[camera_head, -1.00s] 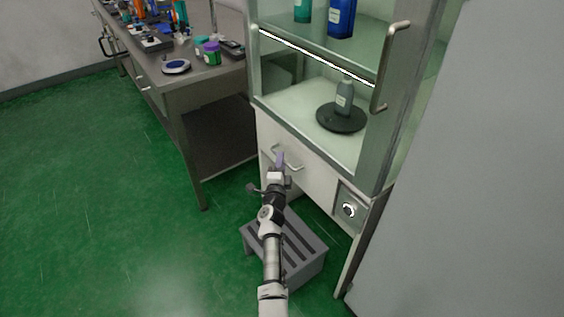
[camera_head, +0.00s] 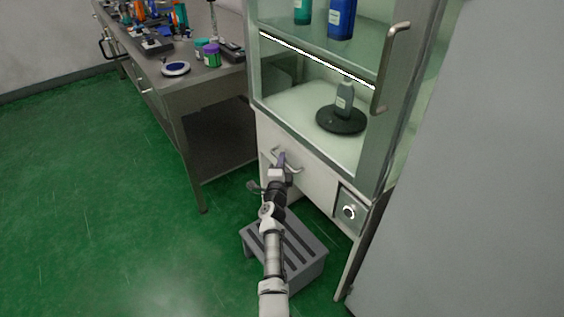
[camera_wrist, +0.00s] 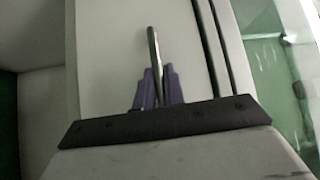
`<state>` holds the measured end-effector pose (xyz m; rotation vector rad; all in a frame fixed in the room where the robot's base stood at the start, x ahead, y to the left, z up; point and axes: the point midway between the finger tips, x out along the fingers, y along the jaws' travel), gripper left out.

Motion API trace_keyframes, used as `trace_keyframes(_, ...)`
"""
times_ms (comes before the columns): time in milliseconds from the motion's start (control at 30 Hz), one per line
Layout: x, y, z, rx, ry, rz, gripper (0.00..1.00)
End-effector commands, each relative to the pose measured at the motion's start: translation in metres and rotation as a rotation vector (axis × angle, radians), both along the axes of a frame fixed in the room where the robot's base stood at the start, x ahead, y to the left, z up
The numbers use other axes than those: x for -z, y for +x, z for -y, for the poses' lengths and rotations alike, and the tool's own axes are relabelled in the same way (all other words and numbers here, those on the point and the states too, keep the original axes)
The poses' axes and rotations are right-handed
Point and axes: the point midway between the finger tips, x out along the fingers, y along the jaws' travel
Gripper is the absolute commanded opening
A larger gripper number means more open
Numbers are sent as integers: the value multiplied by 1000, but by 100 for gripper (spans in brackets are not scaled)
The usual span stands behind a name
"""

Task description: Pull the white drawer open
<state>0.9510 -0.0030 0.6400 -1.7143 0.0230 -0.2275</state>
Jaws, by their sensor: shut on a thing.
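The white drawer (camera_head: 309,176) is in the front of the cabinet, below the glass-fronted part. Its metal bar handle (camera_head: 292,168) shows at my gripper (camera_head: 282,158). In the wrist view the purple fingers of my gripper (camera_wrist: 157,82) are shut on the handle (camera_wrist: 153,48), one on each side of it. The drawer front (camera_wrist: 110,50) fills the middle of that view as a pale panel. I cannot tell whether the drawer stands slightly out of the cabinet.
A grey slatted step stool (camera_head: 300,250) stands on the green floor under my arm. A dial panel (camera_head: 348,211) is right of the drawer. A dark bottle (camera_head: 345,97) stands on a black disc inside the cabinet. A cluttered bench (camera_head: 195,78) is at the left.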

Motion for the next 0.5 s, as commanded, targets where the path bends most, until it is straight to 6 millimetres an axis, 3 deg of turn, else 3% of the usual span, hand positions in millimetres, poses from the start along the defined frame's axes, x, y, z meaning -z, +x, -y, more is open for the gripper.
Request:
trace_keyframes(267,-2,-7,-9,-1,0,-1,0)
trace_keyframes(500,-5,-33,-46,-4,-1,-4,0)
